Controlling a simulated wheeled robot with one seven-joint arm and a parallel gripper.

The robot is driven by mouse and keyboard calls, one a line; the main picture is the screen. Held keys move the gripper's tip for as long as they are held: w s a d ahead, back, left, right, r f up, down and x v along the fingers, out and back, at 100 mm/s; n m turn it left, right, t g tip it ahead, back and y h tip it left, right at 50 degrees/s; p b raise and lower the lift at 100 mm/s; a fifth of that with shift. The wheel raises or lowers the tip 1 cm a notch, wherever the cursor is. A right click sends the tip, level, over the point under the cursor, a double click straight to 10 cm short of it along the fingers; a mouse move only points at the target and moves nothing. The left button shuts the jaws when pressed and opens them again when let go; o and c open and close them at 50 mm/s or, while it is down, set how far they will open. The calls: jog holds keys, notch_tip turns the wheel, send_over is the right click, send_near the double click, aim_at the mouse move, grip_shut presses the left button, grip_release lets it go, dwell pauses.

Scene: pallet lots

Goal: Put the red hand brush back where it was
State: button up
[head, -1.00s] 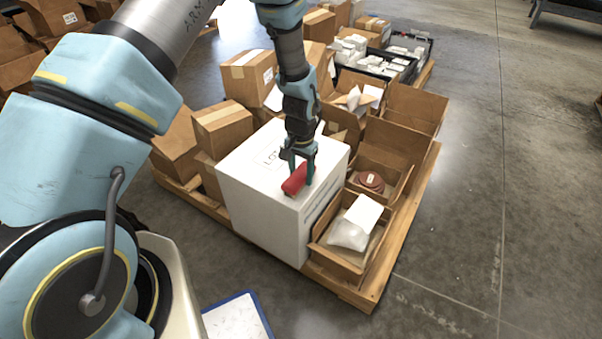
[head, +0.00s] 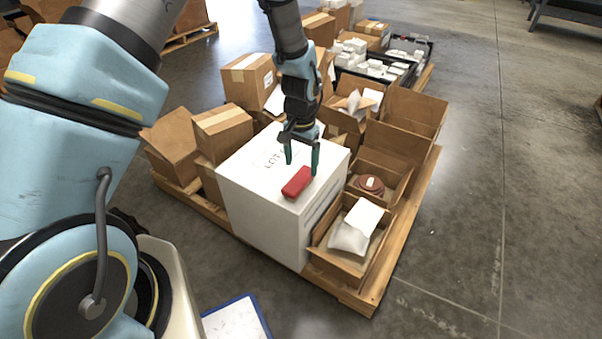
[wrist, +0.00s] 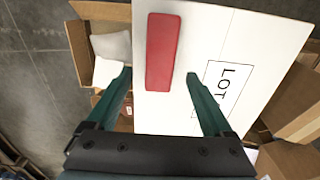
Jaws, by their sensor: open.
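The red hand brush (head: 297,182) lies flat on top of the white box (head: 262,212), near its front right edge. In the wrist view the brush (wrist: 162,52) lies lengthwise on the white top, beside the printed "LOT" label (wrist: 226,84). My gripper (head: 302,168) is open and empty just above and behind the brush. In the wrist view its fingers (wrist: 159,78) are spread wide, with the lower end of the brush between and beyond their tips. The bristles are not visible.
The white box stands on a wooden pallet (head: 372,285) among brown cartons. An open carton with a white packet (head: 352,236) and one with a reddish disc (head: 370,184) stand to its right. A blue-edged clipboard (head: 236,320) lies in front.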

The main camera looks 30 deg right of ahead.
aim_at(301, 177)
notch_tip(301, 177, up, 6)
jog(key=w+a+r+n, duration=0.3)
jog(key=a+r, duration=0.2)
jog(key=a, duration=0.5)
jog(key=w+a+r+n, duration=0.25)
jog(key=a+r, duration=0.25)
jog(key=a, duration=0.4)
jog(key=s+a+r+n, duration=0.2)
jog(key=s+a, duration=0.1)
jog(key=a, duration=0.5)
jog(key=s+a+r+n+t, duration=0.1)
jog(key=s+a+r+n, duration=0.1)
jog(key=a, duration=0.7)
jog(key=shift+s+r+n+t, duration=0.35)
jog(key=shift+r+n, duration=0.2)
jog(key=shift+n, duration=0.2)
notch_tip(301, 177, up, 15)
jog(key=p, duration=1.5)
jog(key=shift+r, duration=0.15)
